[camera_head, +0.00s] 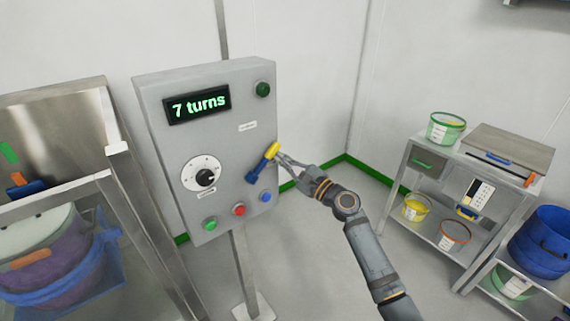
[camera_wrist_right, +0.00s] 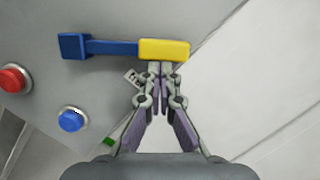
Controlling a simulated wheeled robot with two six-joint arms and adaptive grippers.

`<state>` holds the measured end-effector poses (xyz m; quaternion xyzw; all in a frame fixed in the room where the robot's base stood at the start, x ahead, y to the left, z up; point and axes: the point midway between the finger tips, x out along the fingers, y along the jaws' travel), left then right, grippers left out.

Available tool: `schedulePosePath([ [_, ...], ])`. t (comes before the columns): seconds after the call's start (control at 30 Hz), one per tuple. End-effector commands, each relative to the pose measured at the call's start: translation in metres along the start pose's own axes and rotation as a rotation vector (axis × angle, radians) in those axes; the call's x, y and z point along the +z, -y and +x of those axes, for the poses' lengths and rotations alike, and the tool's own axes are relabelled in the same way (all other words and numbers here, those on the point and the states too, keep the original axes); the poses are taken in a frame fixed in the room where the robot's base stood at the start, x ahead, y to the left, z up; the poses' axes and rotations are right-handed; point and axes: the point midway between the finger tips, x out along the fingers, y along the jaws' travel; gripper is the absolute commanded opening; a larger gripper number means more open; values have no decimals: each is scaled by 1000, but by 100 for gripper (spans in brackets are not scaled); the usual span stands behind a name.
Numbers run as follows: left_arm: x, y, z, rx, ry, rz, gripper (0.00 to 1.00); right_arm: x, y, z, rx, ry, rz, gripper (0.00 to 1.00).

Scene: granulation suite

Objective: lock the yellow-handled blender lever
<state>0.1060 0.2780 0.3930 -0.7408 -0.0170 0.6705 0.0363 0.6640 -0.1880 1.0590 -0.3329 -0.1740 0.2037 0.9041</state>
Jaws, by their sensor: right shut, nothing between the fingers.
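The blender lever (camera_head: 262,161) is on the right part of the grey control panel. It has a blue arm and a yellow handle (camera_head: 272,149), and it slants up to the right from its blue pivot block. In the right wrist view the yellow handle (camera_wrist_right: 164,50) lies just past my fingertips, with the blue arm (camera_wrist_right: 112,47) running left from it. My right gripper (camera_head: 280,157) is shut and empty, its tips at or very near the handle's lower side; I cannot tell if they touch. My left gripper is not in view.
The grey panel (camera_head: 160,130) carries a display (camera_head: 197,104) reading "7 turns", a dial (camera_head: 204,177), and green, red and blue buttons. A metal-framed enclosure stands left. A shelf cart (camera_head: 395,190) with tubs stands right. Floor between panel and cart is clear.

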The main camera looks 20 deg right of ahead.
Motion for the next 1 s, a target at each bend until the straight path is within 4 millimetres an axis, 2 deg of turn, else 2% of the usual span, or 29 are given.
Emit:
schedulePosePath([
  [0.27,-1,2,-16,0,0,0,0,27,8,7,59,3,-242,0],
  [0.6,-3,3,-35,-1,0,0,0,57,5,14,135,2,-542,0],
  [1.0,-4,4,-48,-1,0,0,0,77,-5,19,195,1,-783,0],
])
